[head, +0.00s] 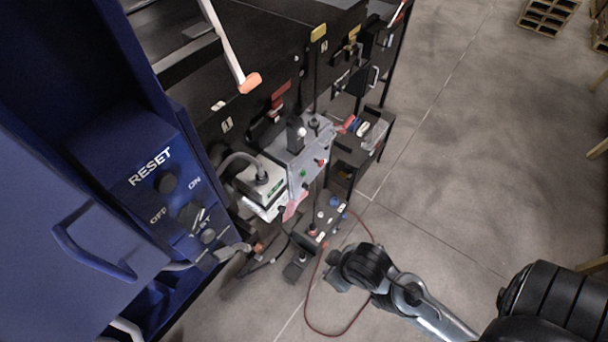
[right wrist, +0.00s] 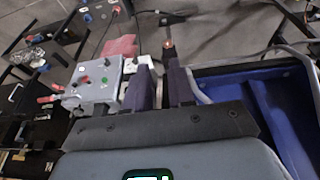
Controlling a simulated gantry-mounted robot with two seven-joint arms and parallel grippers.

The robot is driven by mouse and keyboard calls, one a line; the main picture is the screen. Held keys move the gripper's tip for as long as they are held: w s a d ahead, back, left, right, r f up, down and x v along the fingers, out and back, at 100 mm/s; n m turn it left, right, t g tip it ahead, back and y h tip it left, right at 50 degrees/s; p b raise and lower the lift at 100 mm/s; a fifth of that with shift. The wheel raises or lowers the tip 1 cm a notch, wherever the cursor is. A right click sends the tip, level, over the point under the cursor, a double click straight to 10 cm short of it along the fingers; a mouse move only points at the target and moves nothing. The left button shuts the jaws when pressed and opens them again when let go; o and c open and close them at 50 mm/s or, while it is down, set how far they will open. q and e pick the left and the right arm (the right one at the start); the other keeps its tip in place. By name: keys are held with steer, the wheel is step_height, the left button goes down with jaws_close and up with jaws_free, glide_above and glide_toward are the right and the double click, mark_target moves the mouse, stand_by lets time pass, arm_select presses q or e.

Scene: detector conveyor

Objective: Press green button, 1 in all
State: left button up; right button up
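The green button (head: 303,172) is a small round button on the front of a grey control box (head: 315,150) in the head view. In the right wrist view the green button (right wrist: 104,80) shows on the same box, left of my fingers. My right gripper (head: 333,272) is in the lower middle of the head view, below and right of the box and apart from the button. In the right wrist view its two dark fingers (right wrist: 161,82) stand parallel with a narrow gap, and nothing shows held between them. My left gripper is not in view.
Red buttons (head: 320,161) sit on the same box. A small dark panel with knobs (head: 325,215) stands below it, with a red cable looping on the floor. A blue cabinet (head: 100,200) with RESET and ON/OFF controls fills the left. The grey floor at right is mostly clear.

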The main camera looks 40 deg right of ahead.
jaws_close()
stand_by(1.1)
